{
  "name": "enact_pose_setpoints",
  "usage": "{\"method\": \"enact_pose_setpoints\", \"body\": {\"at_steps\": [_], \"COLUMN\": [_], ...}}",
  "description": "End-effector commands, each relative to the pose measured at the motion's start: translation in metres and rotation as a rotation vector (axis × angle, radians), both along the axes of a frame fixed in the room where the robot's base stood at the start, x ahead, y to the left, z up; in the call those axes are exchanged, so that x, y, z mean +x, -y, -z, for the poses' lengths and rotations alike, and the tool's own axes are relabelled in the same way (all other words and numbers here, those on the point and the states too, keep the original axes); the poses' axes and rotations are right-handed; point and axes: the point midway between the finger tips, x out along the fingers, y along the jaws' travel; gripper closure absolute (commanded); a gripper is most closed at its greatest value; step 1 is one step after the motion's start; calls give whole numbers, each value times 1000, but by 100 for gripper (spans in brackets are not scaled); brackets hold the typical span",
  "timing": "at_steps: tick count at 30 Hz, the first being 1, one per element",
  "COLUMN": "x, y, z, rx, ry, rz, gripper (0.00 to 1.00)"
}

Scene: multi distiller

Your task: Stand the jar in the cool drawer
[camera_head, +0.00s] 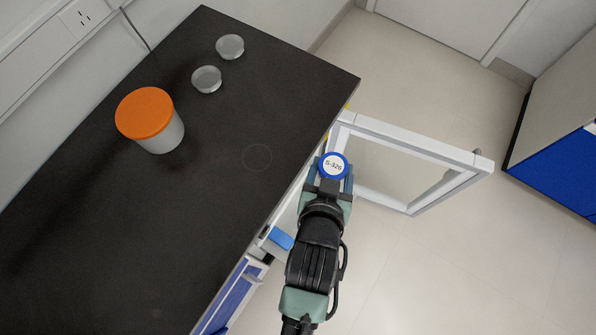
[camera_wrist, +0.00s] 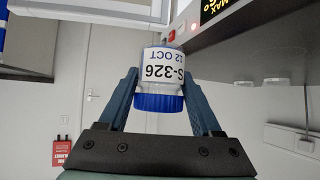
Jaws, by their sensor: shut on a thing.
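The jar (camera_head: 334,166) has a round blue lid marked S-326. In the wrist view the jar (camera_wrist: 160,72) shows a white label reading S-326 and 12 OCT. My gripper (camera_head: 333,178) is shut on it, one blue finger on each side. The wrist picture looks upside down, with the lid low in it, so the jar appears upright. It is held at the bench's front edge, beside an open white frame with a clear pane (camera_head: 395,172). I cannot tell whether this frame is a door or part of the cool drawer. No drawer interior is clearly visible.
The dark bench (camera_head: 215,200) carries an orange-lidded tub (camera_head: 147,118) and two clear discs, one nearer (camera_head: 206,79) and one farther (camera_head: 230,46). A dark panel with lit orange text (camera_wrist: 212,8) is close to the jar. Floor (camera_head: 450,250) is open at right.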

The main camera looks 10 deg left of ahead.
Motion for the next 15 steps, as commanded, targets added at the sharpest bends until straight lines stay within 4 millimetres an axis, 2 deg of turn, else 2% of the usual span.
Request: {"method": "enact_pose_setpoints", "body": {"at_steps": [1,15], "x": [2,6], "y": [0,0], "z": [26,129], "rx": [0,0], "ry": [5,4], "rz": [0,0], "gripper": [93,93]}}
